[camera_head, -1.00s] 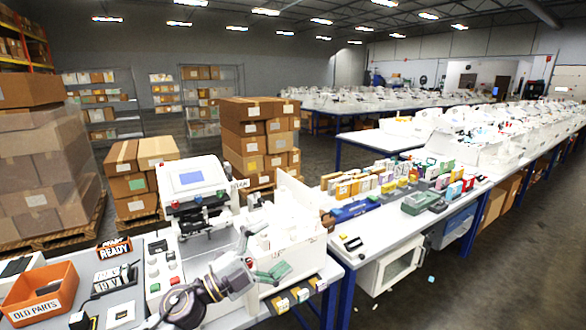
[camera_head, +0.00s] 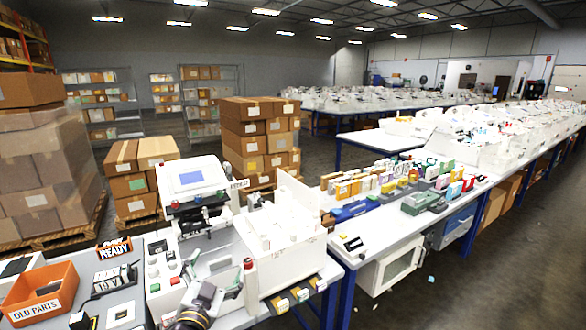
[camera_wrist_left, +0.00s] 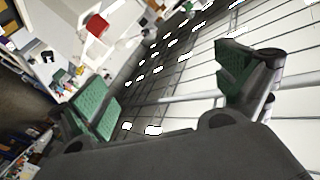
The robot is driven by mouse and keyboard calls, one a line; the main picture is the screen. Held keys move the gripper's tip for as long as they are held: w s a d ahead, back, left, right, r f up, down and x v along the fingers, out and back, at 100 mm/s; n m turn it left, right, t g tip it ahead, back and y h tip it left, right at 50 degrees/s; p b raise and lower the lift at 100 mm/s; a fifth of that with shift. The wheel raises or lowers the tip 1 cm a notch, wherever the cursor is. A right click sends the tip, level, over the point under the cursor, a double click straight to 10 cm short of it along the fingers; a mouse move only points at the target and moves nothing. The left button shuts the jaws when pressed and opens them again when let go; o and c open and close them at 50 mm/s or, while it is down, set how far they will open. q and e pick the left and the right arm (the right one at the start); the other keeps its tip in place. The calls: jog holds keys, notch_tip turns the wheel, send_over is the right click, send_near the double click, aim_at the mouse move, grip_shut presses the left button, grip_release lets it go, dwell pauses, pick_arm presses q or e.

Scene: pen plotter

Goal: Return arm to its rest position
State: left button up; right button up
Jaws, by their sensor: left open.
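My left gripper (camera_head: 213,279) is at the bottom of the head view, in front of the white plotter machine. Its dark arm (camera_head: 195,312) comes up from the bottom edge. Its green-padded fingers are spread and hold nothing. In the left wrist view, the two green finger pads (camera_wrist_left: 170,88) stand wide apart with only the tilted room between them. The white machine (camera_head: 192,178) with a blue screen stands behind the gripper. My right gripper is not in view.
An orange bin (camera_head: 38,292) marked OLD PARTS and a READY sign (camera_head: 115,247) stand at left. A white open box (camera_head: 285,240) stands right of the gripper, beside a red-topped post (camera_head: 249,275). Boxes and small parts fill the long table (camera_head: 400,235).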

pick_arm(q)
jog(key=s+a+f+n+g+y, duration=0.2)
jog(key=s+a+f+n+g, duration=0.15)
jog(key=f, duration=0.55)
jog(key=s+f+g+h, duration=0.1)
jog(key=s+f+g, duration=0.55)
jog(key=s, duration=0.45)
jog(key=s+f+g, duration=0.5)
jog(key=s+f, duration=0.3)
jog(key=s, duration=0.2)
jog(key=s+f+g, duration=0.1)
jog(key=s+f, duration=0.2)
jog(key=f, duration=3)
jog(key=s+a+f+g, duration=0.1)
jog(key=s+a+f, duration=0.2)
jog(key=s+f, duration=1.6)
jog(key=shift+s, duration=1.65)
jog(key=shift+a+f, duration=0.1)
